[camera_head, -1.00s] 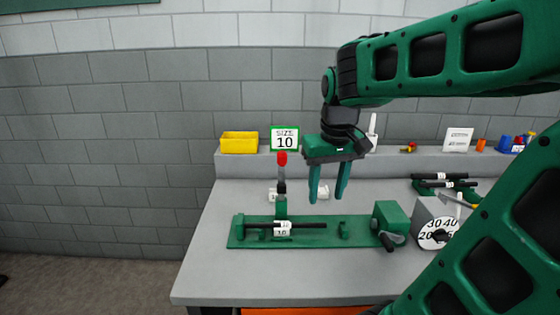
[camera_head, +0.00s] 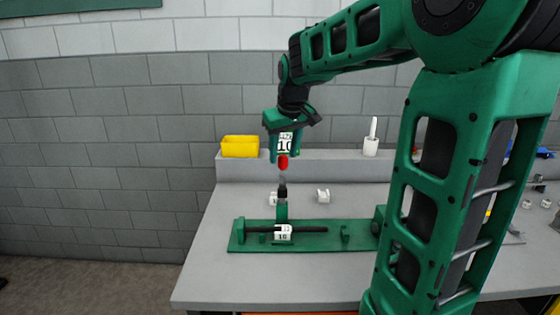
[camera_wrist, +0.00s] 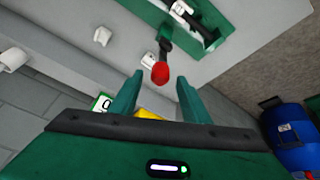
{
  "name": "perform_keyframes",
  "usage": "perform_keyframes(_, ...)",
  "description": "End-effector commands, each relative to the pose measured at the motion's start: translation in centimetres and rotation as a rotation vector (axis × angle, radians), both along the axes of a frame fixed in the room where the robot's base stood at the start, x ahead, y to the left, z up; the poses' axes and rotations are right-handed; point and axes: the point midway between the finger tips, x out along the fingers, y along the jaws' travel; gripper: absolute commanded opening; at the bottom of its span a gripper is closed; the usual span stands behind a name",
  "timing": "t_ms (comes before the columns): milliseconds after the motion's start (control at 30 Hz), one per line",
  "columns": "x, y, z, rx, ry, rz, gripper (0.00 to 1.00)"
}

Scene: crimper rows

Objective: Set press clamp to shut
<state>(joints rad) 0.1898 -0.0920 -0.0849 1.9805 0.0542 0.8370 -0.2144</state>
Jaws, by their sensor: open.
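The press clamp stands on a green base plate (camera_head: 310,246) on the bench, with a red-knobbed lever (camera_head: 283,163) pointing up. A black rod (camera_head: 315,229) with a white label lies in the clamp's fixture. My gripper (camera_head: 284,153) is just above and behind the red knob, in front of the size 10 sign. In the wrist view my gripper (camera_wrist: 160,88) has its two fingers apart, with the red knob (camera_wrist: 160,73) beyond and between the fingertips. I cannot tell whether the fingers touch the knob.
A yellow bin (camera_head: 240,146) and a white peg stand (camera_head: 371,140) sit on the back ledge. A white fitting (camera_head: 323,196) lies on the bench behind the plate. The front left bench top is bare. A blue barrel (camera_wrist: 292,135) shows in the wrist view.

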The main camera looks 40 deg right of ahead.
Motion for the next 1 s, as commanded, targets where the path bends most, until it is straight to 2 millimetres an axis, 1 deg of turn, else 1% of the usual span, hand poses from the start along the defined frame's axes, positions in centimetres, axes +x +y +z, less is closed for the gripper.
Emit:
perform_keyframes(33,0.2,-0.1,-0.8,0.001,0.003,-0.001,0.43)
perform_keyframes(200,0.9,-0.4,-2.4,0.0,0.002,0.0,0.43)
perform_keyframes(333,1.1,-0.4,-2.8,0.0,0.001,0.0,0.43)
perform_keyframes(600,1.1,-0.4,-2.9,0.0,0.0,0.0,0.43)
perform_keyframes(633,1.1,-0.4,-2.9,0.0,0.0,0.0,0.38)
perform_keyframes(667,1.1,-0.4,-2.9,0.0,0.0,0.0,0.31)
perform_keyframes(700,1.1,-0.4,-2.9,0.0,0.0,0.0,0.21)
perform_keyframes(800,1.1,-0.4,-2.9,0.0,0.0,0.0,0.0)
perform_keyframes(1000,1.2,-0.2,-2.9,-0.001,-0.003,0.003,0.0)
